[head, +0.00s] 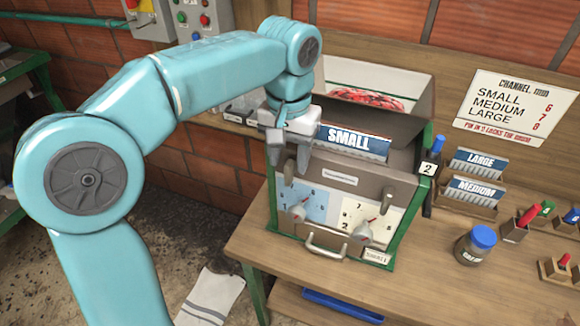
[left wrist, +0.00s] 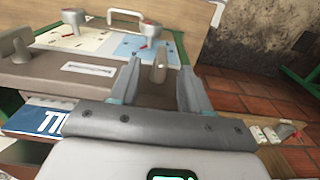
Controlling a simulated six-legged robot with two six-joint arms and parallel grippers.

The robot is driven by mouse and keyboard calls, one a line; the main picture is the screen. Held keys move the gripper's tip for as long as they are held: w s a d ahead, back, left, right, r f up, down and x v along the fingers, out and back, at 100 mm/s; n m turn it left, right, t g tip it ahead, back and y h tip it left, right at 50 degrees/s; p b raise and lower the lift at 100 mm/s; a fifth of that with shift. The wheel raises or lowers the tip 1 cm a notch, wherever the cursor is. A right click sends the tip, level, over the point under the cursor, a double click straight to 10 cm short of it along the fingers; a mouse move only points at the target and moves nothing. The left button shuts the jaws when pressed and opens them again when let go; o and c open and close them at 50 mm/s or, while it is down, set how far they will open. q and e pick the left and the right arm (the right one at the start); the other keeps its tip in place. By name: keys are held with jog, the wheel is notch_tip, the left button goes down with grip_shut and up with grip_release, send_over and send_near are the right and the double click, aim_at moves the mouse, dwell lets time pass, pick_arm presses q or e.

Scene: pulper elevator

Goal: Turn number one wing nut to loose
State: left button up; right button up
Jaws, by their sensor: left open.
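The pulper box (head: 340,178) has a grey-brown front with two wing nuts. The left wing nut (head: 288,174) is just below my left gripper (head: 288,157); no number is readable on it. In the left wrist view this wing nut (left wrist: 160,66) stands between the fingers of my open left gripper (left wrist: 158,75), with visible gaps on both sides. The right wing nut (head: 386,198) is free; it also shows in the left wrist view (left wrist: 14,47). My right gripper is not in view.
Below the wing nuts are a blue dial plate (head: 315,205) and a cream one (head: 352,212), each with a knob, and a metal handle (head: 325,250). A SMALL comb plate (head: 355,143) sits above. A jar (head: 475,246) and LARGE and MEDIUM plates stand at right on the bench.

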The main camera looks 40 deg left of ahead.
aim_at(289, 160)
pick_arm(q)
jog(key=shift+s+f, duration=0.35)
jog(key=shift+f, duration=0.55)
jog(key=shift+w+a+f, duration=0.25)
jog(key=shift+w+f, duration=0.3)
jog(key=shift+w, duration=0.1)
jog(key=shift+s+d+r, duration=0.15)
jog(key=shift+s+d, duration=0.1)
jog(key=shift+s, duration=0.05)
jog(key=shift+s+r, duration=0.1)
jog(key=shift+s, duration=0.1)
jog(key=c, duration=0.4)
jog(key=shift+a, duration=0.1)
jog(key=c, duration=0.5)
jog(key=shift+w, duration=0.1)
grip_shut()
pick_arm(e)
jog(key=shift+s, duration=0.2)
